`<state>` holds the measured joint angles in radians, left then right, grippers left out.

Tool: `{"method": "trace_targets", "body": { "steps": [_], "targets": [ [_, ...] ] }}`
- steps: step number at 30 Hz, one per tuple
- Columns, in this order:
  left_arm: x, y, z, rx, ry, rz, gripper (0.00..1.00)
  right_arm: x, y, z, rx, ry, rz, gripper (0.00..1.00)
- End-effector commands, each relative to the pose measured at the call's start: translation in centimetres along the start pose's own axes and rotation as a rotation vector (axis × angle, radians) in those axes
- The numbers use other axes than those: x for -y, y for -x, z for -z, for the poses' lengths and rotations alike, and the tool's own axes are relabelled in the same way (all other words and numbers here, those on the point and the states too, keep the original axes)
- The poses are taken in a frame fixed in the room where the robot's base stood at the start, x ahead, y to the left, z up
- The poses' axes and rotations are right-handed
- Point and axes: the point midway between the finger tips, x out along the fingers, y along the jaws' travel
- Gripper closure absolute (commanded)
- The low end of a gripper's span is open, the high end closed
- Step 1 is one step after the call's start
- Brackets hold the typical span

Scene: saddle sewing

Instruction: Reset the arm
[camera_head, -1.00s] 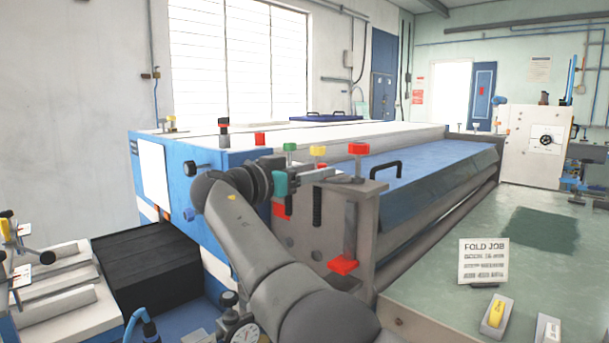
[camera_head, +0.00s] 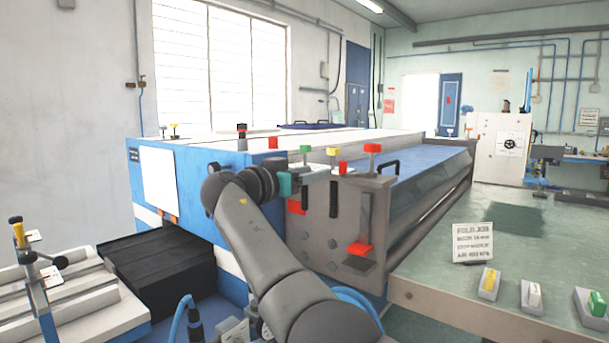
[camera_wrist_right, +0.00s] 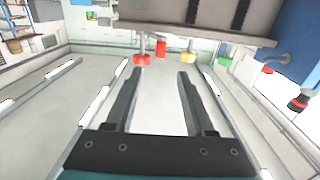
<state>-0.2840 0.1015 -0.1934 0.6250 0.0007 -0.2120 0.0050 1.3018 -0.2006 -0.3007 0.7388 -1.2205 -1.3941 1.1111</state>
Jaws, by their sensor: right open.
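My right arm (camera_head: 275,262) comes up from the bottom middle of the head view. Its teal gripper body and right gripper (camera_head: 318,172) are raised in front of the blue machine's grey end plate (camera_head: 335,222). The wrist view looks along my right gripper (camera_wrist_right: 159,72), with its two dark fingers spread apart and nothing between them. That view appears upside down, with the machine's plate and its coloured knobs along the top edge. I cannot tell the exact gap between the fingers and the plate. My left gripper is out of view.
The long blue machine (camera_head: 205,190) fills the middle. A black stepped block (camera_head: 165,265) and a white slotted fixture (camera_head: 85,305) stand at lower left. A green table (camera_head: 430,278) at right holds a sign (camera_head: 472,242) and several small switch blocks.

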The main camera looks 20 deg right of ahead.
Motion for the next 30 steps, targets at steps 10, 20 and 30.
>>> {"method": "trace_targets", "body": {
  "steps": [10, 20, 30],
  "targets": [
    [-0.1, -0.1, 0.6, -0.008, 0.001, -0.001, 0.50, -0.1, -0.1, 0.0, 0.001, 0.000, 0.000, 0.45],
    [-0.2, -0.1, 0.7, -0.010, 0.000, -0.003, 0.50, 1.5, -1.5, -11.9, 0.146, 0.210, 0.114, 0.45],
    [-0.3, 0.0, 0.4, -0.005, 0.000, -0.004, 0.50, -1.0, 1.0, -37.8, 0.466, 0.574, 0.394, 0.45]
  ]
}}
